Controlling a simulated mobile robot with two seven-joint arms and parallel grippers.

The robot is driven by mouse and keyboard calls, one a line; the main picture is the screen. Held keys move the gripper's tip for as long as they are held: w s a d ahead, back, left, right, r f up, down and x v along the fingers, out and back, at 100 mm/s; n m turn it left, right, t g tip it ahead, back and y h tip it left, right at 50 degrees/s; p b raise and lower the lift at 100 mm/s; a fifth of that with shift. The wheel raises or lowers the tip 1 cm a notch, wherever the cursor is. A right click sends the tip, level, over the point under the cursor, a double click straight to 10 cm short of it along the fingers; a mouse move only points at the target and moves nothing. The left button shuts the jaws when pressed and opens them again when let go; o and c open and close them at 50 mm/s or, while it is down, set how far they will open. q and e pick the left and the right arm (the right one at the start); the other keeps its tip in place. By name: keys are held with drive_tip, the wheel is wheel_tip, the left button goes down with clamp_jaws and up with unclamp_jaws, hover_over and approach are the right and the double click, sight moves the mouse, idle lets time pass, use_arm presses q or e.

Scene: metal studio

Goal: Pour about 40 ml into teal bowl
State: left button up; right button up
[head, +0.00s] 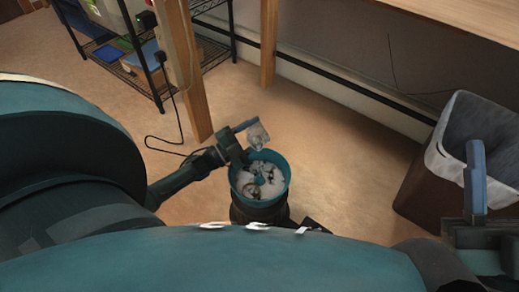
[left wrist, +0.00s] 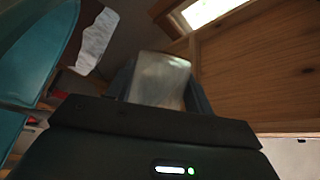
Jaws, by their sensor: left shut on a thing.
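My left gripper (head: 250,138) is shut on a small clear vessel (head: 258,136). In the left wrist view, the vessel (left wrist: 160,80) shows as a pale, translucent shape between the fingers; its contents cannot be made out. Just below it in the head view is a round teal-rimmed thing (head: 286,185) with mottled white and grey inside, on a dark body. I cannot tell whether this is the teal bowl or a part of me. My right gripper (head: 475,178) is at the right edge; one blue-grey finger shows, and its opening cannot be judged.
A brown bin with a pale liner (head: 452,135) stands on the floor at the right. A wooden table (head: 465,18) is at the upper right, with a wooden leg (head: 268,45). A black wire shelf (head: 215,50) is at the upper left. Open floor (head: 335,130) lies between.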

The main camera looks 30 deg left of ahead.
use_arm(q)
drive_tip(key=shift+f, duration=0.15)
drive_tip(key=shift+w+a+m, duration=0.15)
drive_tip(key=shift+m, duration=0.15)
use_arm(e)
drive_tip(key=shift+s+r+n+y, duration=0.1)
drive_tip(key=shift+r+n+y, duration=0.25)
drive_tip(key=shift+n+y, duration=0.2)
use_arm(q)
drive_tip(key=shift+r+b, duration=0.2)
drive_tip(key=shift+b, duration=0.1)
drive_tip(key=shift+r+m+h, duration=0.15)
drive_tip(key=shift+m+h, duration=0.25)
drive_tip(key=shift+m, duration=0.1)
use_arm(e)
drive_tip(key=shift+r+n+y, duration=0.2)
drive_tip(key=shift+n+y, duration=0.05)
drive_tip(key=shift+n, duration=0.1)
